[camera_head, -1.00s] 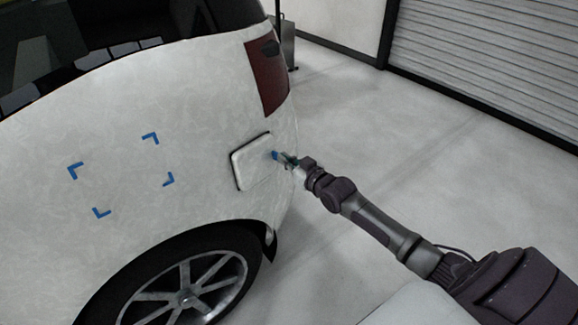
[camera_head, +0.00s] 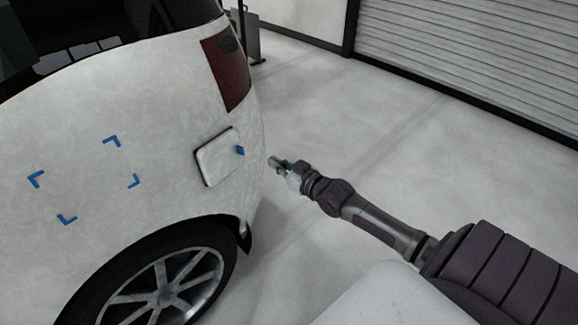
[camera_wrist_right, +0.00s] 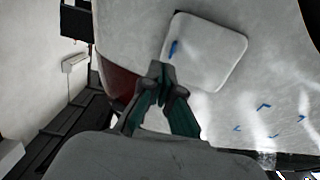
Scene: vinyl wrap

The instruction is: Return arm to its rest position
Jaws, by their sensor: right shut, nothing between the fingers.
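My right gripper (camera_head: 272,161) is shut and empty in the head view, just to the right of the white car's rear side and apart from it. The gripper also shows in the right wrist view (camera_wrist_right: 160,72), with its fingertips together. The white car (camera_head: 120,185) has a square fuel flap (camera_head: 217,157) with a small blue piece (camera_head: 240,150) at its right edge. In the right wrist view the flap (camera_wrist_right: 215,55) and the blue piece (camera_wrist_right: 173,48) lie beyond the fingertips. My left gripper is not in view.
Blue corner marks (camera_head: 37,179) sit on the car panel left of the flap. A rear wheel (camera_head: 165,290) is below and a red tail light (camera_head: 228,75) above. The floor (camera_head: 340,120) to the right is clear, up to a roller shutter (camera_head: 470,50).

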